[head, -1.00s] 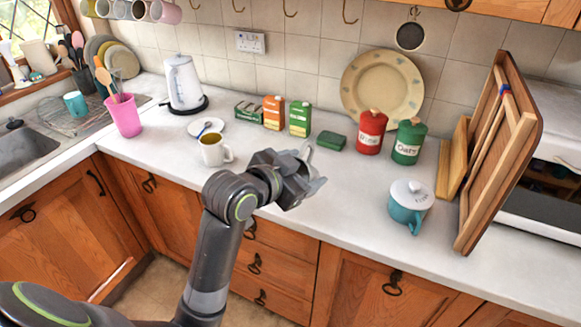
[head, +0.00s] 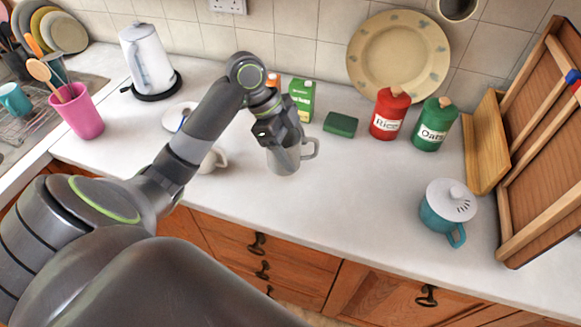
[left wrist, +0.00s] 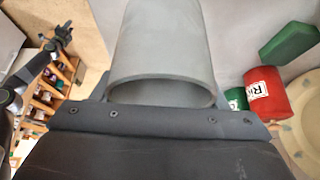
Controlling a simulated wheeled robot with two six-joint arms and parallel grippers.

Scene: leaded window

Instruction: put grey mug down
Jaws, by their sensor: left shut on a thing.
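The grey mug (head: 284,160) is in my left gripper (head: 278,138), which is shut on it from above. The mug looks about upright over the middle of the counter, with its handle to the right. I cannot tell whether its base touches the counter (head: 330,190). In the left wrist view the mug (left wrist: 160,45) fills the upper middle, and its near rim is close to the dark gripper body. The fingertips are mostly hidden there. My right gripper (left wrist: 62,38) shows small at the upper left of the left wrist view; its jaws are unclear.
A white mug (head: 217,159) stands left of the grey mug, partly behind my arm. Cartons (head: 302,98), a green sponge (head: 341,124), red (head: 389,115) and green (head: 433,125) canisters stand behind. A teal lidded cup (head: 449,210) stands right. Counter between is clear.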

